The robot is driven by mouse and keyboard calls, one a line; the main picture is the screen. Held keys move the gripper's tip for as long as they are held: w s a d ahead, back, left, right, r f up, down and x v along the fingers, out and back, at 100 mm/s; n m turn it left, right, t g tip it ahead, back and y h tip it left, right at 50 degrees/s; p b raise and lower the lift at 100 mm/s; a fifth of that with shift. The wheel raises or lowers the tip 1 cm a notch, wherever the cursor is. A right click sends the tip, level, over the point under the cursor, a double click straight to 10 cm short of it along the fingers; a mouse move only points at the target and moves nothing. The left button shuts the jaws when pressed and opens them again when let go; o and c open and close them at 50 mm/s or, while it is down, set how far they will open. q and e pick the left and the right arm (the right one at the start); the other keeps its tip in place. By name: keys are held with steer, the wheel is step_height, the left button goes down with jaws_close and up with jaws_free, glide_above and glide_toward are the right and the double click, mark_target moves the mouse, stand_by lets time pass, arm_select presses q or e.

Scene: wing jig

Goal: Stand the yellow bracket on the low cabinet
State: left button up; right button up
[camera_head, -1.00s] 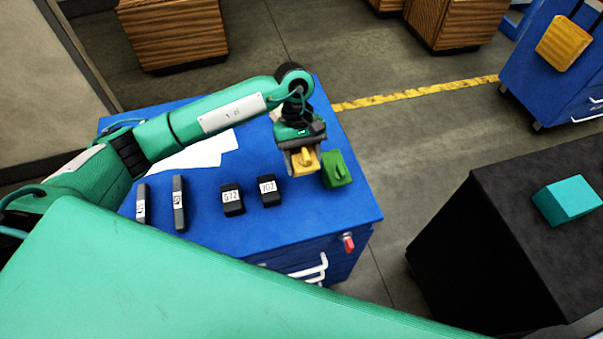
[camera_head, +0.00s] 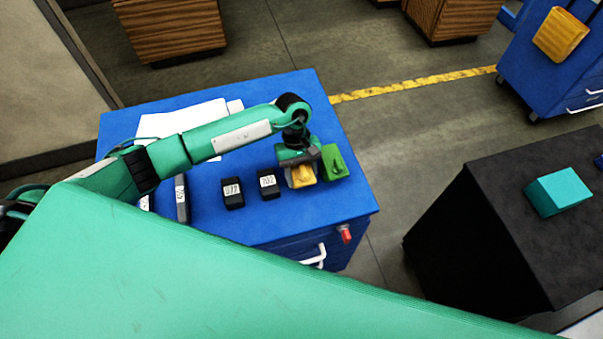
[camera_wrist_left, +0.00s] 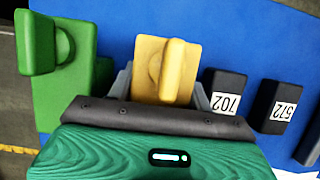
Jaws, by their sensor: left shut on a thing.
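The yellow bracket (camera_head: 302,177) is between the fingers of my left gripper (camera_head: 299,169), over the right side of the blue cabinet (camera_head: 270,215). In the left wrist view the yellow bracket (camera_wrist_left: 163,68) shows a flat plate with a raised rounded part, and the grey fingers of my left gripper (camera_wrist_left: 162,88) lie along both sides of it. The gripper is shut on it. The bracket's underside is hidden, so I cannot tell whether it touches the cabinet top. My right gripper is not in view.
A green bracket (camera_head: 334,163) stands close beside the yellow one, on its right. Black blocks labelled 572 (camera_head: 232,193) and 702 (camera_head: 268,184) stand to the left. White paper (camera_head: 180,118) lies behind. A black cabinet (camera_head: 470,230) with a teal block (camera_head: 558,192) is at right.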

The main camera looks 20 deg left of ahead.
arm_select(q)
steer(key=shift+f, duration=0.15)
steer(key=o, duration=1.3)
steer(key=shift+r, duration=0.25)
steer(key=shift+w+a+r, duration=0.1)
steer(key=shift+w+r, duration=0.05)
steer(key=shift+r, duration=0.05)
steer(key=b+v, duration=0.5)
steer(key=v, duration=0.5)
steer(key=shift+r, duration=0.25)
steer(key=shift+w+a+r, duration=0.1)
steer(key=shift+w+r, duration=0.05)
steer(key=shift+r, duration=0.35)
steer(key=shift+f, duration=0.1)
